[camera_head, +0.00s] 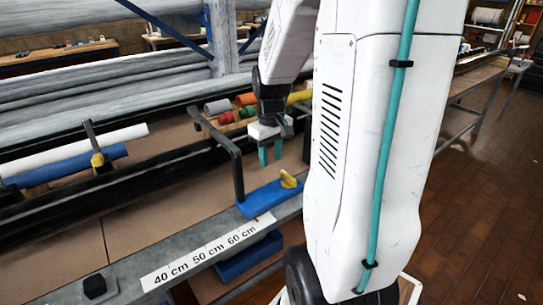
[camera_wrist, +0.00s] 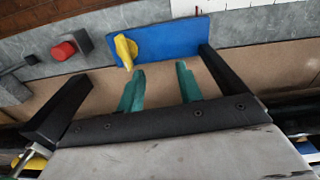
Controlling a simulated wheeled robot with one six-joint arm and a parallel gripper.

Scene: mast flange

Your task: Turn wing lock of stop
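The stop is a blue plate (camera_head: 262,202) lying on the grey rail at the bench's front edge, by the 60 cm mark. Its yellow wing lock (camera_head: 290,179) stands up from the plate's right end. In the wrist view the wing lock (camera_wrist: 125,50) is at the left end of the blue plate (camera_wrist: 170,42), its wing pointing obliquely. My gripper (camera_head: 270,154) hangs above and behind the plate. In the wrist view my gripper (camera_wrist: 160,69) has its two teal fingers apart with nothing between them. The wing lock is just beyond the left fingertip, apparently not held.
A black bar (camera_head: 225,145) rises beside the plate's left end. A white scale strip (camera_head: 207,250) runs along the rail. Coloured rolls (camera_head: 245,105) and a white tube (camera_head: 75,149) lie behind. A red knob (camera_wrist: 65,50) is left of the plate in the wrist view.

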